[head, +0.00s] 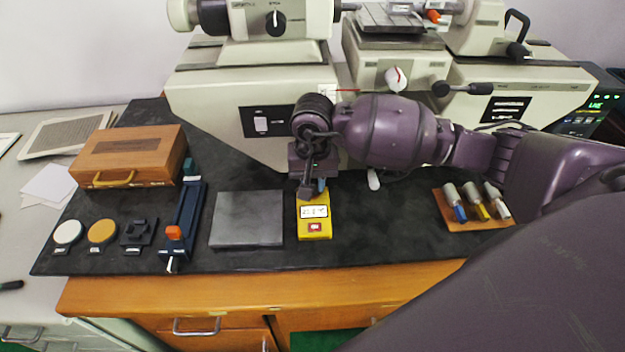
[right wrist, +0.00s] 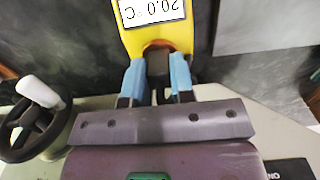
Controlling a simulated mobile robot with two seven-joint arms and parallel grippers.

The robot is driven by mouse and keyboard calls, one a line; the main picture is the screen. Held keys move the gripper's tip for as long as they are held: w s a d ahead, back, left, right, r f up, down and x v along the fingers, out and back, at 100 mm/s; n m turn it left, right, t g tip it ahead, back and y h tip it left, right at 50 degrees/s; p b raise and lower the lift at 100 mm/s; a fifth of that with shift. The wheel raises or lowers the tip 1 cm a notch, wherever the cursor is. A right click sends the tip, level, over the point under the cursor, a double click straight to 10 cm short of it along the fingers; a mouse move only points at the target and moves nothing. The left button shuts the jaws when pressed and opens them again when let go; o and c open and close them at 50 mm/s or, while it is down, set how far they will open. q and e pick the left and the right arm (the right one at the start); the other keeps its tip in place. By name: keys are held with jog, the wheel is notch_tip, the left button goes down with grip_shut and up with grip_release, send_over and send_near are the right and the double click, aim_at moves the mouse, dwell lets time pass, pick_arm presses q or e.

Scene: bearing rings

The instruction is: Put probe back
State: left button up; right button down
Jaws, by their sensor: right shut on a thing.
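The yellow temperature meter (head: 315,222) lies on the black mat, with a white display and a small red-marked label. In the right wrist view the meter (right wrist: 150,42) shows upside down, reading 20.0 °C. My right gripper (head: 318,190) comes down at the meter's far end. In the right wrist view my right gripper (right wrist: 157,75) has its two blue fingertips on either side of a small dark piece, which looks like the probe (right wrist: 157,62). The probe is at the meter's end; I cannot tell whether it is seated or just above. My left gripper is not in view.
A grey plate (head: 247,219) lies left of the meter. A wooden block (head: 478,223) with several coloured-tip tools stands right. A wooden case (head: 130,157) and a blue stand (head: 186,217) are at left. The large measuring machine (head: 255,95) stands close behind.

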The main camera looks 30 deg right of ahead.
jog(key=c, duration=0.9)
grip_release()
jog(key=shift+r+p, duration=1)
jog(key=shift+r, duration=1.55)
jog(key=shift+r+p, duration=0.45)
jog(key=shift+r, duration=1.2)
